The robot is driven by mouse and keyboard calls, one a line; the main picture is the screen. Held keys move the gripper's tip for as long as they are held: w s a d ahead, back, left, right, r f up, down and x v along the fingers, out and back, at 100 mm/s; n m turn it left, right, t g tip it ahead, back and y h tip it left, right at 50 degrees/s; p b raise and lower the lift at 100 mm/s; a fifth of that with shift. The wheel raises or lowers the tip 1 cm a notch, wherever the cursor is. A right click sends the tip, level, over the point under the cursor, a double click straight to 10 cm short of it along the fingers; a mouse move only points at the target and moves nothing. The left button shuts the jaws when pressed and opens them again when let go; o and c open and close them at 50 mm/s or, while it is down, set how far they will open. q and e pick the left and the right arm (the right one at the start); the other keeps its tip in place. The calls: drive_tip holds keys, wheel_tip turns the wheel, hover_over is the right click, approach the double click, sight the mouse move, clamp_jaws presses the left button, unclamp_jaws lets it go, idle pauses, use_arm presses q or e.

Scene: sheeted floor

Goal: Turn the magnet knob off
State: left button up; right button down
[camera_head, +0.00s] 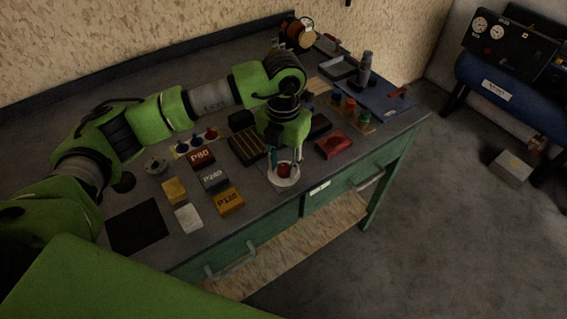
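Whether either finger touches the knob is too small to tell. My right gripper is not in view.
Sandpaper blocks marked P80 (201,158), P240 (213,179) and P120 (228,202) lie left of the knob. A red tray (333,146) and several small colored jars (350,107) stand to the right. A black mat (138,228) lies at front left.

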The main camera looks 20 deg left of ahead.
sight(283, 168)
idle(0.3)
use_arm(q)
wheel_tip(283, 168, up, 12)
idle(0.5)
idle(0.4)
